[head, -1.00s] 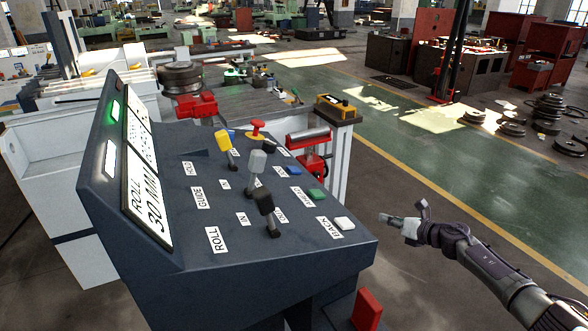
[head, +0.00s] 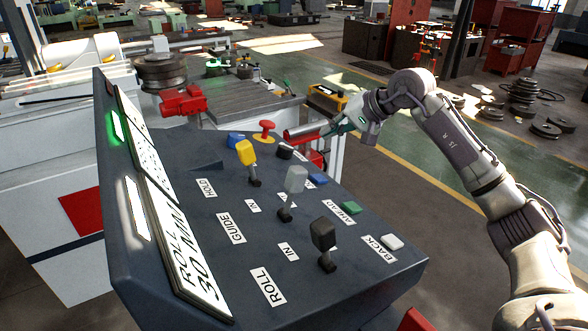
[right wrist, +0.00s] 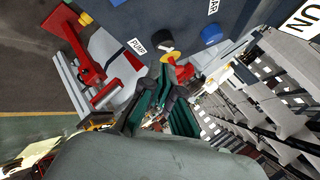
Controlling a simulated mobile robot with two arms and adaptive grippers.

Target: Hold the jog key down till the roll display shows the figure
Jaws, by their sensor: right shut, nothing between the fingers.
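The sloped dark control panel (head: 225,180) fills the left and middle of the head view. Its roll display (head: 185,245) reads ROLL 30 MM. Along its right edge are a white key (head: 392,242) by the label BACK, a green key (head: 348,208), a blue key (head: 317,180) and a black key (head: 285,152). Which one is the jog key I cannot tell. My right gripper (head: 332,130) is shut and empty, beyond the keys and apart from them. In the right wrist view its green fingers (right wrist: 165,92) point toward the black key (right wrist: 166,52). My left gripper is not in view.
Yellow (head: 246,154), grey (head: 295,180) and black (head: 323,235) levers stand up from the panel. A red mushroom button (head: 266,126) is near its far end. A red clamp-like part (head: 306,132) lies close to my right gripper. Open floor lies to the right.

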